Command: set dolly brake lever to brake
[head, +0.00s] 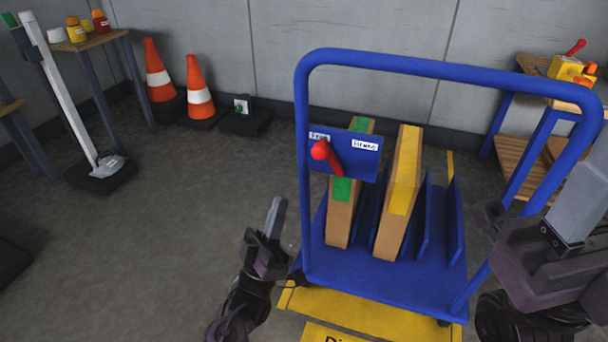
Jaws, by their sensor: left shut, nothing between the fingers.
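The blue dolly (385,272) stands in the middle, its tall handle frame facing me. On its blue panel (358,160) is a red brake lever (329,158) with a round knob. The lever tilts up and left, its knob by the left label, which it partly covers. The right label (365,145) reads "brake". My left gripper (277,212) is shut and empty, left of the dolly frame and below and left of the lever, apart from it. My right arm is at the right edge; its fingers are not clear.
Cardboard boxes with green (341,190) and yellow (403,185) tape stand in the dolly behind the panel. The dolly rests by a yellow floor marking (330,305). Two orange cones (199,90) stand back left. A wooden bench (520,160) is at right. Floor left of the dolly is clear.

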